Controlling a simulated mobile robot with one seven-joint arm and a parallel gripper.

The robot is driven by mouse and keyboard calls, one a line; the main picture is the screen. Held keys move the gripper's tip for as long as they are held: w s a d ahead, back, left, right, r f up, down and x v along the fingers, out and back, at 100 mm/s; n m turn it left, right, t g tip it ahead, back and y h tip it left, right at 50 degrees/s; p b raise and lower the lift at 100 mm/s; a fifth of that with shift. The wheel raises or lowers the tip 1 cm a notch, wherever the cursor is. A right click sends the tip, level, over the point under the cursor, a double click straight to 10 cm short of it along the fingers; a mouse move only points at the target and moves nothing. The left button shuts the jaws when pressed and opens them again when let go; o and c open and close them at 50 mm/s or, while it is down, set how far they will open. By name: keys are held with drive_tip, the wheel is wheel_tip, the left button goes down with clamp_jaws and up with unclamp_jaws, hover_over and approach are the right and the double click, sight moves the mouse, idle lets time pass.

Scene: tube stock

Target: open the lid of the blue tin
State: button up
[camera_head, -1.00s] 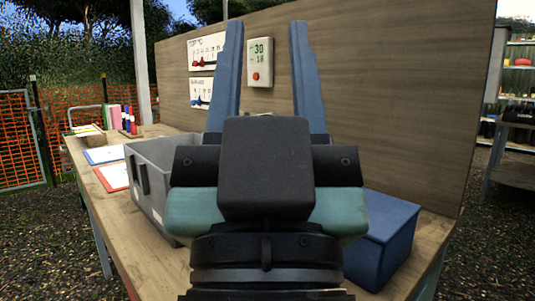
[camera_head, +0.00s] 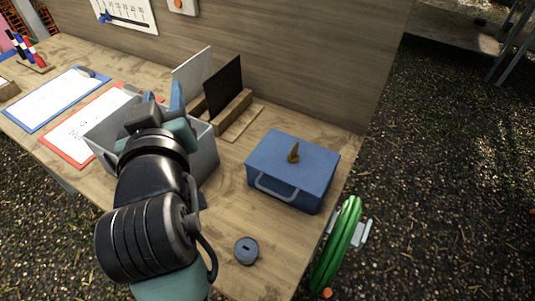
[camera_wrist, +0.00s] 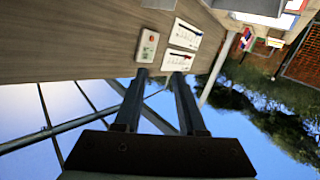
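The blue tin (camera_head: 277,195) stands on the right part of the workbench in the head view, its lid (camera_head: 310,160) down. A small brown-gold knob (camera_head: 293,153) is on top of the lid and a grey handle (camera_head: 275,189) is on its front. My gripper (camera_head: 164,96) is left of the tin, over or in front of the grey bin, clear of the tin. In the wrist view my gripper (camera_wrist: 158,75) has its two fingers apart with nothing between them. The tin does not show in the wrist view.
The grey bin (camera_head: 205,160) is partly hidden by my arm. Behind it are upright panels in a wooden rack (camera_head: 236,108). Clipboards (camera_head: 52,98) lie at left. A dark round piece (camera_head: 246,250) lies in front of the tin; a green hose coil (camera_head: 338,245) hangs at the bench edge.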

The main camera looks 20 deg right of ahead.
wheel_tip(320, 180, down, 6)
drive_tip(key=s+n+g+h+p, duration=0.1)
drive_tip(key=s+g+h, duration=0.1)
drive_tip(key=g, duration=0.1)
drive_tip(key=n+g+h, duration=0.4)
drive_tip(key=n+h, duration=0.2)
drive_tip(key=h, duration=0.1)
approach(271, 191)
drive_tip(key=a, duration=0.1)
drive_tip(key=s+a+f, duration=0.1)
drive_tip(key=shift+a, duration=0.3)
drive_tip(key=shift+s+r+h, duration=0.1)
drive_tip(key=shift+s+h, duration=0.25)
drive_tip(key=shift+h, duration=0.15)
drive_tip(key=shift+d+t, duration=0.15)
drive_tip(key=shift+t, duration=0.15)
drive_tip(key=p+x, duration=0.1)
drive_tip(key=x, duration=1.1)
drive_tip(key=shift+w+d, duration=0.15)
drive_tip(key=shift+d, duration=0.15)
